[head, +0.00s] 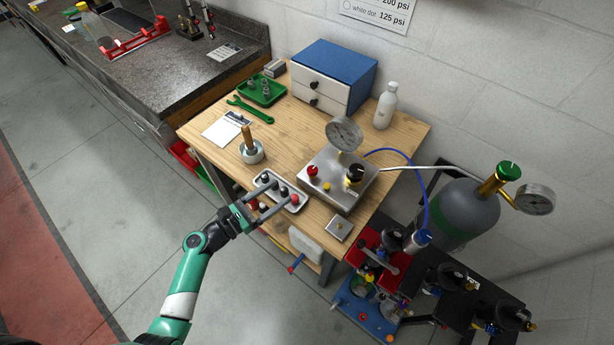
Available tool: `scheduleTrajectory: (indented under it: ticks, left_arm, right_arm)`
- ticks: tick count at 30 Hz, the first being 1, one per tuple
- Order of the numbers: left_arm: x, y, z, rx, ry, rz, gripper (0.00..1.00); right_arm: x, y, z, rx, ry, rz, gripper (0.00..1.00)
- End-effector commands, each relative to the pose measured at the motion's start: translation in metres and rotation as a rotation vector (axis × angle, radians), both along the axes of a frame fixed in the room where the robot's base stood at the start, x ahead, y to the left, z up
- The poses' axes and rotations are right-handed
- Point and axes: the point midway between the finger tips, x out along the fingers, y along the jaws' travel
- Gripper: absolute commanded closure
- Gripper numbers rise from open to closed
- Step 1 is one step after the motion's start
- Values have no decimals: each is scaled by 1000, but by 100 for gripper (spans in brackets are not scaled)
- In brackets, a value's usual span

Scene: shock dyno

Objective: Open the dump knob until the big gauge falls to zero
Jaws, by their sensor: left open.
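A steel control box (338,178) sits on the wooden bench. My right gripper is out of view.
A grey gas bottle (465,213) with a green-topped valve and a second gauge (535,199) stands right. A blue hose (427,190) arcs from the box. A blue-topped drawer unit (333,75), white bottle (386,106) and brass-topped post (249,145) occupy the bench.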

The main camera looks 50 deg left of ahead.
Motion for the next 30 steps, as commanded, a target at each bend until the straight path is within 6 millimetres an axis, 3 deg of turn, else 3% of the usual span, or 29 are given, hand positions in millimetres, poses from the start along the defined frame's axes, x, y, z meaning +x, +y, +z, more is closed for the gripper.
scheduleTrajectory:
  ticks: [15, 20, 27, 30]
  left_arm:
    - [99, -10, -1, 4, -1, -5, 29]
    - [111, -11, 0, 3, 0, -3, 29]
    - [112, -11, 1, 3, 0, -2, 29]
    - [112, -11, 1, 3, 0, -2, 46]
  right_arm:
    - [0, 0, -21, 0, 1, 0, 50]
    - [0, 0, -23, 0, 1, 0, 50]
    - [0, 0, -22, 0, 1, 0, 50]
    - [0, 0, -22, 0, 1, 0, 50]
